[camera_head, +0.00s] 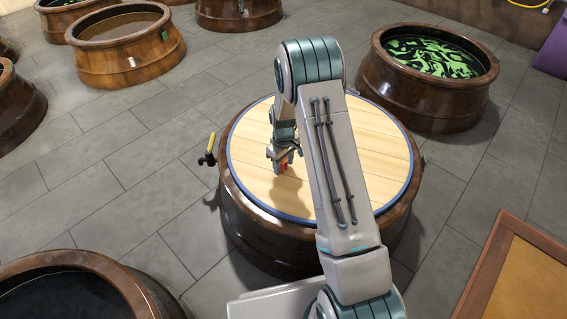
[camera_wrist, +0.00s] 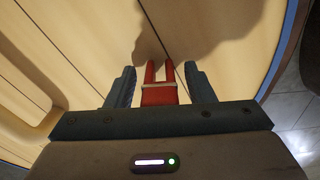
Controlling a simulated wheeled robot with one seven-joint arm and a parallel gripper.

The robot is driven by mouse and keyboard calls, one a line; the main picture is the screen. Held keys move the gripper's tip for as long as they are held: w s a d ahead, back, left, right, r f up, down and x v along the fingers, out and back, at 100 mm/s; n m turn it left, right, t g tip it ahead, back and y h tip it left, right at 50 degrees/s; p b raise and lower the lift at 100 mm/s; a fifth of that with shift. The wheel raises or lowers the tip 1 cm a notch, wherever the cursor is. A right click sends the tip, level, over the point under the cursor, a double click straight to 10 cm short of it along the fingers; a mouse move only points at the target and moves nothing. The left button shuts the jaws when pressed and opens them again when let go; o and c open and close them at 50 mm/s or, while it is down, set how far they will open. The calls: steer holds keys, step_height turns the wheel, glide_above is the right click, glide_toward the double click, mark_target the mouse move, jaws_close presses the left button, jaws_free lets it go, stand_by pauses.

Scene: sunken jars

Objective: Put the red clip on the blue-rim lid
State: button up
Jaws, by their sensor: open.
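The red clip (camera_wrist: 159,94) is between the two fingers of my gripper (camera_wrist: 160,88) in the wrist view, with a gap on each side. Its two prongs point away from the palm. In the head view the clip (camera_head: 284,167) shows as a small red patch at my gripper (camera_head: 284,155), over the left part of the blue-rim lid. The lid (camera_head: 376,150) is pale wood planks with a blue edge, lying on a brown jar. I cannot tell for sure whether the clip rests on the lid. My gripper is open. My arm hides the lid's middle.
A yellow-handled tap (camera_head: 210,146) sticks out at the jar's left. A jar with green-patterned contents (camera_head: 432,60) stands behind right, and several open jars stand at the left. A wooden-framed tan surface (camera_head: 525,275) is at the lower right. Grey floor (camera_head: 110,165) is clear at the left.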

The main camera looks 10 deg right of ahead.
step_height(320, 180, up, 13)
steer(key=p, duration=0.4)
steer(key=shift+f, duration=0.2)
steer(key=s+r+m, duration=0.2)
steer(key=s+r, duration=0.4)
steer(key=s, duration=0.3)
steer(key=s+r+m, duration=0.2)
steer(key=s+r, duration=0.4)
steer(key=s, duration=0.4)
steer(key=s+r+m+t, duration=0.1)
steer(key=s+r+m, duration=0.1)
steer(key=s+r, duration=0.4)
steer(key=s, duration=0.4)
steer(key=shift+s+a+m, duration=0.25)
steer(key=shift+m, duration=0.05)
